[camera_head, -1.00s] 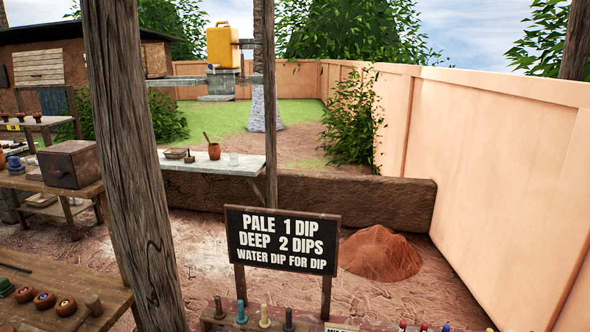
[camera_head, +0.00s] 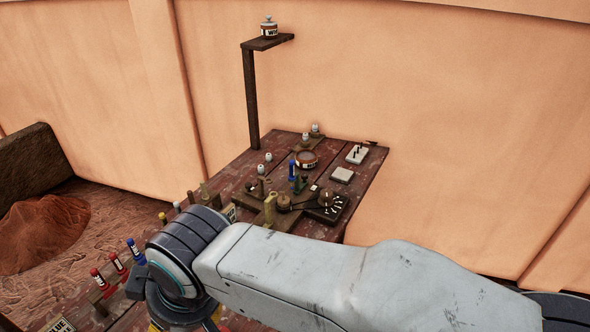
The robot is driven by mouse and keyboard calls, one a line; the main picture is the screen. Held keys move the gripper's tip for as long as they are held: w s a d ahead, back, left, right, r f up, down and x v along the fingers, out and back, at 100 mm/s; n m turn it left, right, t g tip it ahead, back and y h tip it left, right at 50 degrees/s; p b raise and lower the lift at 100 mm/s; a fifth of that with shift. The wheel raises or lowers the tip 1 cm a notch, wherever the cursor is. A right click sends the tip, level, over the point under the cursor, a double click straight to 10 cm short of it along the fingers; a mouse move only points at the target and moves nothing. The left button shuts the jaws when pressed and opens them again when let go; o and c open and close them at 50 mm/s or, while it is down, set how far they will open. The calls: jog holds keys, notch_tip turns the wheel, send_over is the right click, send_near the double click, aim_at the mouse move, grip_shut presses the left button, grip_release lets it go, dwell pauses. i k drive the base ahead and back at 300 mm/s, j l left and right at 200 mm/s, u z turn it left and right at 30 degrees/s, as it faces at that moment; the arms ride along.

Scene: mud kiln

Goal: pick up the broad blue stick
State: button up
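A blue stick (camera_head: 135,251) with a pale label stands upright at the right end of a row with red sticks, at lower left in the head view. Another blue piece (camera_head: 292,170) stands upright on the dark red table, further back. I cannot tell from this view which of them is the broad one. My arm crosses the lower right and covers the near part of the table. My gripper (camera_head: 190,318) hangs below the wrist at the bottom edge, mostly hidden and cut off, so its fingers do not show clearly. More blue shows beside the wrist, partly covered.
Two red sticks (camera_head: 98,276) stand beside the labelled blue one. The dark red table (camera_head: 225,180) holds pots, small white knobs, pale blocks and a dial plate (camera_head: 328,208). A post with a shelf (camera_head: 268,43) bears a jar. A plaster wall (camera_head: 420,110) closes the back.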

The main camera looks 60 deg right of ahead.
aim_at(291, 177)
jog(key=z, duration=1.9)
